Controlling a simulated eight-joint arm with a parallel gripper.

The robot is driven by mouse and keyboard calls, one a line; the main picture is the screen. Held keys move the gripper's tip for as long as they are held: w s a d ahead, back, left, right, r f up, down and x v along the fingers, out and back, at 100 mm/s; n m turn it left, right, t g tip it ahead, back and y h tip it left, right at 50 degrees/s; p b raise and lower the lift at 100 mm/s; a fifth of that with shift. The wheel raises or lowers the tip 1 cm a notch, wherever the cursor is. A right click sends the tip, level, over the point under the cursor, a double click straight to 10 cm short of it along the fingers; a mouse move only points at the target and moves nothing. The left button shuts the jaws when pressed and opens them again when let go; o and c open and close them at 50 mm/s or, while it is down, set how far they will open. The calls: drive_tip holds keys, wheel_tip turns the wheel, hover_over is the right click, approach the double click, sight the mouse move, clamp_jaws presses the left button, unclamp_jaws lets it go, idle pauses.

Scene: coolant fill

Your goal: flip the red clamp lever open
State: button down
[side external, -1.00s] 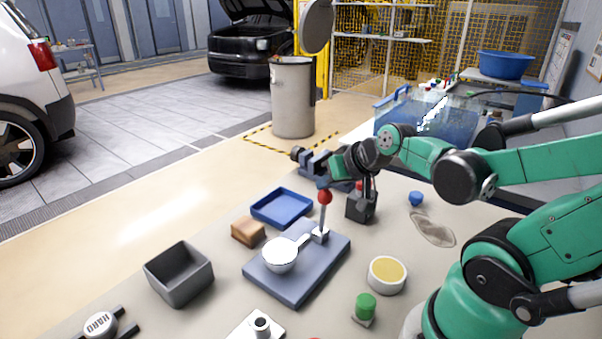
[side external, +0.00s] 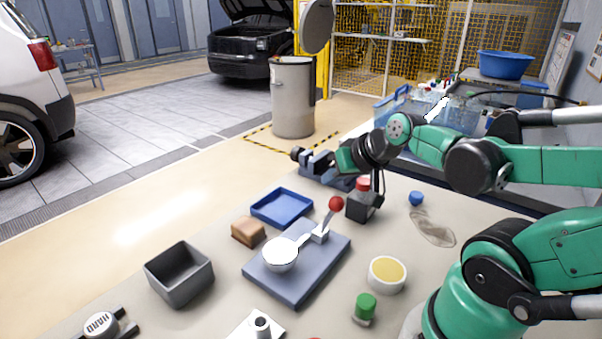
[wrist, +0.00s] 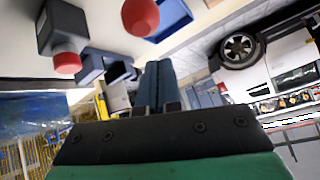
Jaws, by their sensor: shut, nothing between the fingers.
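The clamp lever is a pale rod with a red ball knob (side external: 336,203). It rises from a small clamp block (side external: 320,236) on a blue-grey plate (side external: 297,293) and leans right, away from the white round part (side external: 281,254). A pale arm runs from the block to that round part. My gripper (side external: 344,158) is above and behind the lever, apart from the knob. In the wrist view its dark fingers (wrist: 158,82) are together and empty. The red knob (wrist: 140,15) shows there at the top edge; the clamp block is out of that view.
A grey bin (side external: 180,287) and yellow-filled bowl (side external: 387,275) flank the plate.

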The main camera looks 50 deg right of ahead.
wheel_tip(320, 180, up, 20)
idle(0.8)
